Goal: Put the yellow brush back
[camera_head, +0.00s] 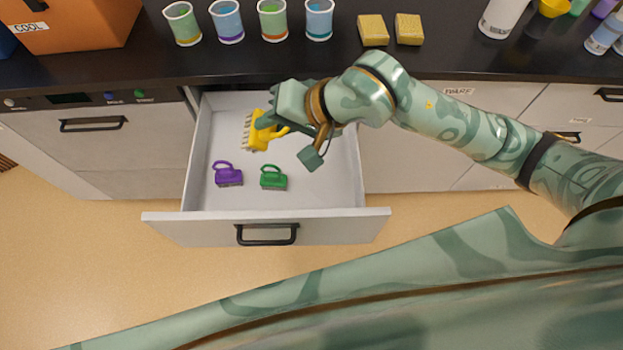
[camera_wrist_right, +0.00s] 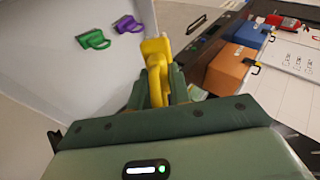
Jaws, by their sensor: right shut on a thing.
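The yellow brush (camera_head: 258,133) is in the jaws of my right gripper (camera_head: 276,124), over the left back part of the open drawer (camera_head: 203,165). It is tilted, with its bristles facing left in the head view. In the right wrist view the yellow brush (camera_wrist_right: 157,62) stands between the two fingers of my right gripper (camera_wrist_right: 158,88), which are shut on its handle. A purple brush (camera_head: 228,174) and a green brush (camera_head: 273,178) lie on the drawer floor, nearer its front. Whether the yellow brush touches the drawer floor cannot be told. My left gripper is not in view.
Several cups (camera_head: 228,21) stand on the dark counter (camera_head: 130,68) behind the drawer, with two yellow sponges (camera_head: 373,30) to their right. An orange box (camera_head: 75,25) is at the back left.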

